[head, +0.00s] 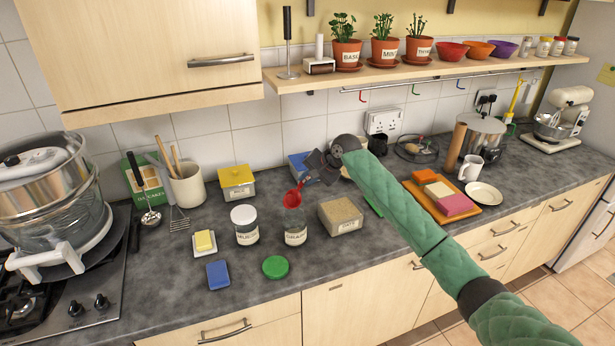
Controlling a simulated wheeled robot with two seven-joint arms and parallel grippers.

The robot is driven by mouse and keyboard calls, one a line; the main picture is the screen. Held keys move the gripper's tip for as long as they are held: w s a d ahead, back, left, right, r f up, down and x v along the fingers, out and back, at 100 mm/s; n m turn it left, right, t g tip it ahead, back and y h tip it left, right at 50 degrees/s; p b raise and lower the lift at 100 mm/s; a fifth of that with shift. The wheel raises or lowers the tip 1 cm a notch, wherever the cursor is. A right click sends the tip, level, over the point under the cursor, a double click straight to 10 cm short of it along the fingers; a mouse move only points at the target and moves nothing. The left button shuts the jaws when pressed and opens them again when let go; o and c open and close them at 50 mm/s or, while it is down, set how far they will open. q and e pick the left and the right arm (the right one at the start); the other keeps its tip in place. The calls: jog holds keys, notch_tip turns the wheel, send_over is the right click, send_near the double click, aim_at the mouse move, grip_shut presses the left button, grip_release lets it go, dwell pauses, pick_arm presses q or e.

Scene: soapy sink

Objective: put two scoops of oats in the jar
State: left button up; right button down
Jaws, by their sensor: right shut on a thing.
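A red scoop (292,198) is held by my right gripper (312,172), which is shut on its handle. The scoop's bowl hangs just over the mouth of the open glass jar (294,232), whose label seems to start with "GRA". Whether the bowl holds oats, and how much is in the jar, I cannot tell. An open box of oats (341,213) stands right of the jar. A green lid (276,267) lies flat in front of the jar. My left gripper is not in view.
A white-lidded jar (245,225) stands left of the open jar, with a butter dish (205,243) and blue sponge (218,274) beyond. A yellow-lidded box (237,182) is behind. An orange board (443,199) with coloured blocks lies right. The front counter is mostly clear.

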jog(key=shift+r+p, duration=0.15)
jog(key=shift+p, duration=0.15)
jog(key=g+h+p, duration=0.1)
jog(key=h, duration=0.1)
jog(key=r+g+h+p, duration=0.1)
jog(key=h+p, duration=0.1)
jog(key=g+h+p, duration=0.1)
jog(key=h, duration=0.1)
jog(key=shift+w+a+r, duration=0.15)
jog(key=shift+a+r, duration=0.2)
jog(key=shift+r, duration=0.05)
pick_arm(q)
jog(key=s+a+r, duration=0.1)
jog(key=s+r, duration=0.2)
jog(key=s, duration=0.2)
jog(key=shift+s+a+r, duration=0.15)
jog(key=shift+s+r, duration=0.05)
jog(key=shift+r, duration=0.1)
pick_arm(e)
jog(key=shift+d+r+h, duration=0.1)
jog(key=shift+r+h, duration=0.05)
jog(key=shift+h, duration=0.55)
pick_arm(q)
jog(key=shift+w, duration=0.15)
